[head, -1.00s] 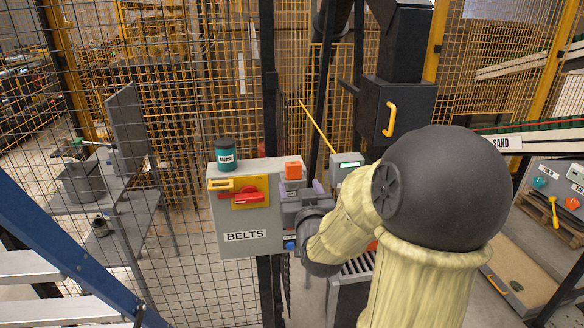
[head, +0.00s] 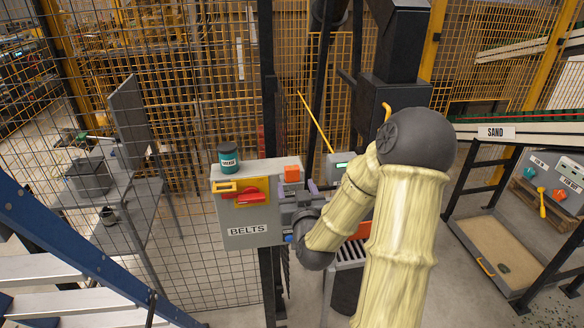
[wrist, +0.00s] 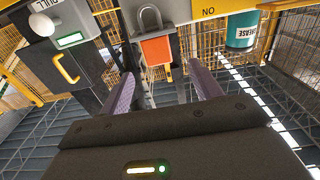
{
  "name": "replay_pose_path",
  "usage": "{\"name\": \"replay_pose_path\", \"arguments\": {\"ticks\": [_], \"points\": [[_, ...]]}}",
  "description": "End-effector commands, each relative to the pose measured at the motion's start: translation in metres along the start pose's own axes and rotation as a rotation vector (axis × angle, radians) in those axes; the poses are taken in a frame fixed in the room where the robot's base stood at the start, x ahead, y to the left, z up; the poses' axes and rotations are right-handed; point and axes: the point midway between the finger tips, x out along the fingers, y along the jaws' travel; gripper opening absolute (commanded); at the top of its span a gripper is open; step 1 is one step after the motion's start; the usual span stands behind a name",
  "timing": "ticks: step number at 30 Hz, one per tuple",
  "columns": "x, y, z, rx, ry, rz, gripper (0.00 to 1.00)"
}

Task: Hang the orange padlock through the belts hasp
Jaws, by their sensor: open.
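The orange padlock (head: 291,173) is at the upper right of the grey BELTS box (head: 262,238). The wrist view shows its orange body (wrist: 155,51) and grey shackle, with the shackle at the top of that picture. A red handle (head: 252,198) sits on a yellow plate on the box front, with a yellow loop (head: 224,187) at its upper left; I cannot tell whether this loop is the hasp. My gripper (head: 298,190) is open in front of the box's right side. In the wrist view its purple fingers (wrist: 162,78) lie apart, to either side of the padlock body. Contact is not visible.
A green grease can (head: 228,157) stands on top of the box, left of the padlock. Wire mesh fencing stands behind. A grey unit with a lit display (head: 342,166) is right of the box. A ladder (head: 70,265) fills the lower left.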

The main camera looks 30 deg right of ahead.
Motion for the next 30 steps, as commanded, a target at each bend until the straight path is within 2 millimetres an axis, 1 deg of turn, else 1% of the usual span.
{"name": "replay_pose_path", "arguments": {"ticks": [1,6,9,12,23,26,30], "points": [[0.006,0.0,-0.003,0.003,-0.001,0.001,0.64],[0.033,0.0,-0.003,0.003,0.0,0.001,0.64],[0.044,0.0,-0.001,0.002,-0.001,0.0,0.64],[0.049,0.0,0.0,0.001,0.0,0.0,0.64],[0.051,0.0,0.001,0.001,-0.001,0.0,0.64],[0.057,0.001,0.001,0.002,-0.001,0.001,0.64],[0.071,0.002,0.003,0.003,-0.001,0.001,0.64]]}}
